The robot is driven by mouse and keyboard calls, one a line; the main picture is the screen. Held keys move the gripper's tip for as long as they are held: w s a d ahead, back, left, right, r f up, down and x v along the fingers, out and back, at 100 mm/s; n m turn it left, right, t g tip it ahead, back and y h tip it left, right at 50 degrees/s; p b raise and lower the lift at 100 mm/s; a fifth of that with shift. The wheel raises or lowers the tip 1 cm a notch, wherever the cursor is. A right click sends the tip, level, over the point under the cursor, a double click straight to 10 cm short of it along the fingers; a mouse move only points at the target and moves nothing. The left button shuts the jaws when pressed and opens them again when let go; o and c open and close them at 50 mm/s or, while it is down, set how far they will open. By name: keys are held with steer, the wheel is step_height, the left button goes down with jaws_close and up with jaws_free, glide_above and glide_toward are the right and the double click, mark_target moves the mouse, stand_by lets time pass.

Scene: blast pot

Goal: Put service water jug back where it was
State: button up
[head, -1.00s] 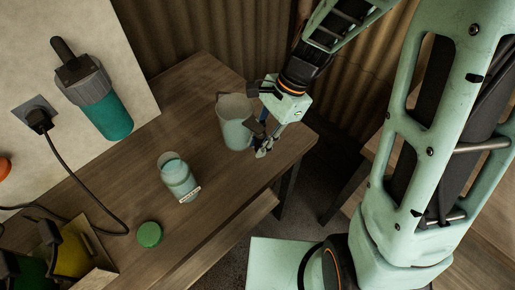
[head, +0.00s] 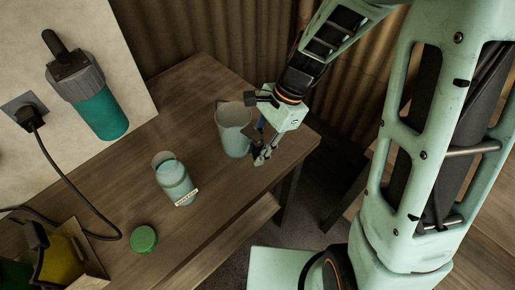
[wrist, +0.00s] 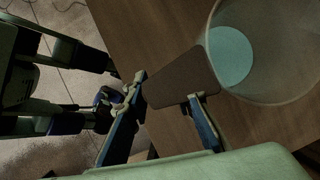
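The service water jug appears to be the pale translucent vessel (head: 233,132) standing upright on the wooden bench, near its right end. In the wrist view the jug (wrist: 268,88) is at the upper right, with blue-green showing at its bottom. A flat dark brown piece (wrist: 181,80), perhaps its handle, reaches from its side toward my gripper. My gripper (head: 263,158) is low beside the jug, on its right. In the wrist view the fingers of my gripper (wrist: 172,92) are apart, with the brown piece between them. Whether they touch it is unclear.
A labelled glass jar (head: 174,180) and a green lid (head: 144,239) lie to the left on the bench (head: 200,85). A teal cylinder (head: 100,108) hangs on the wall panel beside a plugged black cable (head: 65,185). The bench edge is just right of my gripper.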

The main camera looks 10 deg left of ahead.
steer(key=shift+o, duration=1.4)
steer(key=shift+r, duration=0.15)
steer(key=v, duration=1.2)
steer(key=shift+p, duration=0.45)
steer(key=shift+d, duration=0.1)
